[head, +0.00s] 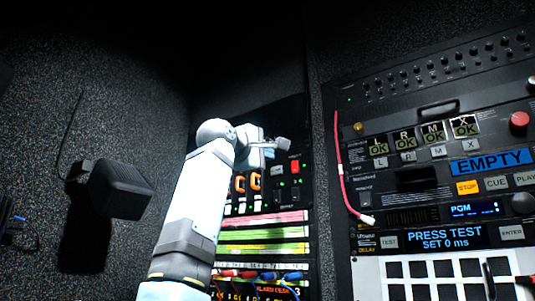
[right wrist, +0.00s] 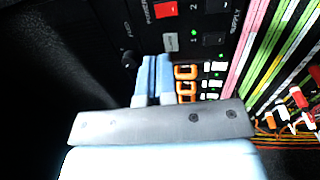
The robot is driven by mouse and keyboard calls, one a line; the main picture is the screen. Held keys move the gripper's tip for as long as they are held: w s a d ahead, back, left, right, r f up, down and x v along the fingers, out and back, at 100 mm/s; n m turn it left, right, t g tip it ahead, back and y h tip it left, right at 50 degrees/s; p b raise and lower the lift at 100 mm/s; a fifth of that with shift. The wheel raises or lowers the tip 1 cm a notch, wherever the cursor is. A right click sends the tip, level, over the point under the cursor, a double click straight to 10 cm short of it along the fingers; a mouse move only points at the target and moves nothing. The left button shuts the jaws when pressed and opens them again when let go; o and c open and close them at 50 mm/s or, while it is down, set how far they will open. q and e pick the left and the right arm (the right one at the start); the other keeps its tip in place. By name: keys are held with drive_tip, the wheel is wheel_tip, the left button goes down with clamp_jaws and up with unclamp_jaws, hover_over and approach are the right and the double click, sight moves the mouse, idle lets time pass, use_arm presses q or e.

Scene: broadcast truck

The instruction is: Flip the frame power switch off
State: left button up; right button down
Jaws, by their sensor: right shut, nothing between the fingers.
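A red rocker switch (right wrist: 166,9) shows at the top of the right wrist view, on a dark rack panel with small white lettering that I cannot fully read. It also shows in the head view (head: 295,166), just below and right of my right gripper (head: 282,145). I take it to be the frame power switch; its on or off position is too small to tell. In the right wrist view, my right gripper (right wrist: 157,62) is shut and empty, its fingertips pointing at the panel below and left of the red switch. My left gripper is not in view.
A grey switch (right wrist: 170,42) and black switches with green lights sit close by the red one. Orange-framed modules (head: 254,182) and coloured cable strips (head: 265,233) lie below. A control panel with a red button (head: 519,119) and a hanging red cable (head: 341,170) stands right.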

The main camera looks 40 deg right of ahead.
sight(293, 163)
drive_tip(key=p+x, duration=0.2)
drive_tip(key=x, duration=0.8)
drive_tip(key=shift+d+r+p, duration=0.1)
drive_tip(key=shift+d+p, duration=0.1)
drive_tip(key=shift+p, duration=0.2)
drive_tip(key=shift+w+d, duration=0.15)
drive_tip(key=shift+d, duration=0.45)
